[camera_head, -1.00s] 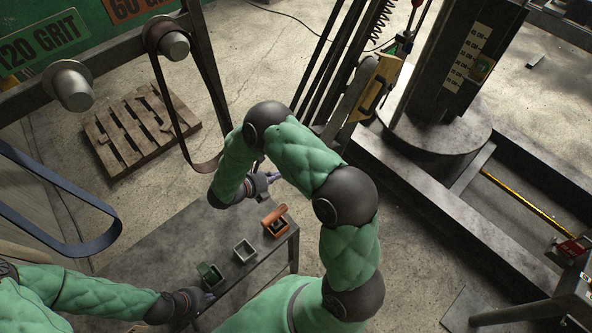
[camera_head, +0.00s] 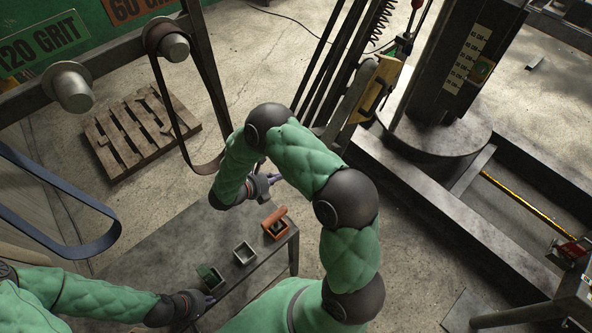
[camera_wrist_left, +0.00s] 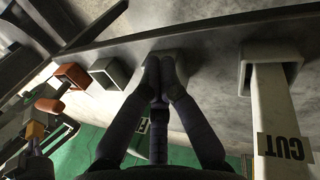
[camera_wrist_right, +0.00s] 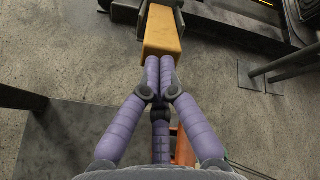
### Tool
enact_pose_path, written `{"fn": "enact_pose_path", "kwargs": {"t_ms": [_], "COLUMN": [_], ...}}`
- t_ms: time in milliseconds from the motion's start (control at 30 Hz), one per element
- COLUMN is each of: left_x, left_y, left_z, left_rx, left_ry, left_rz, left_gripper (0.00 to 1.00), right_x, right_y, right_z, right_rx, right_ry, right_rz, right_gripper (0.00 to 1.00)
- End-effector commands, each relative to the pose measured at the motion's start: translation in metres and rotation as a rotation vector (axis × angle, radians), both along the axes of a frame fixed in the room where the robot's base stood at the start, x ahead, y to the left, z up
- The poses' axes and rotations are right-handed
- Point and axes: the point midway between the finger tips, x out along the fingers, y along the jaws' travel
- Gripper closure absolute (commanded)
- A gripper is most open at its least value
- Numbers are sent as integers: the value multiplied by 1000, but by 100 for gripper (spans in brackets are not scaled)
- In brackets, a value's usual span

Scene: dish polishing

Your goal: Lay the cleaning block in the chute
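I cannot pick out the cleaning block with certainty. A tan-yellow block-like piece (camera_wrist_right: 162,36) shows beyond my right fingertips in the right wrist view; a yellow part (camera_head: 384,76) on the machine in the head view may be the same. My right gripper (camera_head: 275,178) is shut, with no object visible between its fingers (camera_wrist_right: 159,75). My left gripper (camera_head: 209,301) is shut near the table's front, its fingertips (camera_wrist_left: 160,65) together before a pale box-like opening. A pale chute-like piece (camera_wrist_left: 271,105) marked "CUT" is right of them.
On the grey table (camera_head: 170,248) stand a green box (camera_head: 207,278), a pale grey box (camera_head: 244,253) and an orange box (camera_head: 276,229) with an orange bar across it. Sanding belts (camera_head: 60,205) hang at left. A pallet (camera_head: 140,128) lies behind. The machine column (camera_head: 440,110) stands at right.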

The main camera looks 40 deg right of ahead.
Motion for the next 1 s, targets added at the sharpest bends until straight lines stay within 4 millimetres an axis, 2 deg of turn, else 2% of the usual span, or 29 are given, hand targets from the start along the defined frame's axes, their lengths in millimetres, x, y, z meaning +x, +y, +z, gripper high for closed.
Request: {"fn": "enact_pose_path", "kwargs": {"t_ms": [1000], "left_x": [0], "left_y": [0], "left_z": [-4], "left_rx": [0], "left_ry": [0], "left_rz": [0], "left_gripper": [100], "right_x": [1], "right_y": [-7], "right_z": [-5], "right_rx": [1], "right_ry": [0], "right_rz": [-1], "right_gripper": [100]}}
